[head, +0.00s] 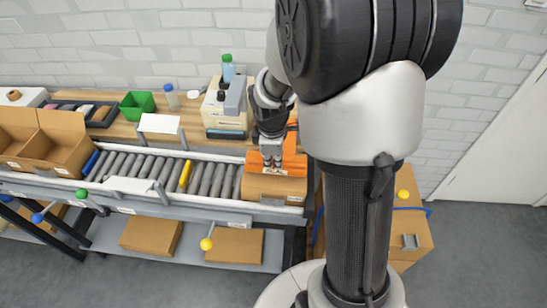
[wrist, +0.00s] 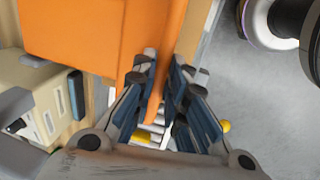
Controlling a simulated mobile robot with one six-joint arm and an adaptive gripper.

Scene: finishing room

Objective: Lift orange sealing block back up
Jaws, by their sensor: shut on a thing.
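The orange sealing block (head: 290,160) is at the right end of the roller conveyor, above a cardboard box (head: 275,188). My gripper (head: 271,160) is at the block's left front side, partly in front of it. In the wrist view the orange block (wrist: 95,40) fills the upper left. My gripper (wrist: 160,85) shows there with its two fingers closed on a narrow orange part of the block. The fingers hide part of that held piece. Whether the block touches the box is hard to tell.
The roller conveyor (head: 215,180) runs left to an open carton (head: 45,145). Behind it, the wooden bench holds a beige machine (head: 226,112), a green bin (head: 137,104) and bottles. Closed boxes (head: 234,246) lie on the shelf below.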

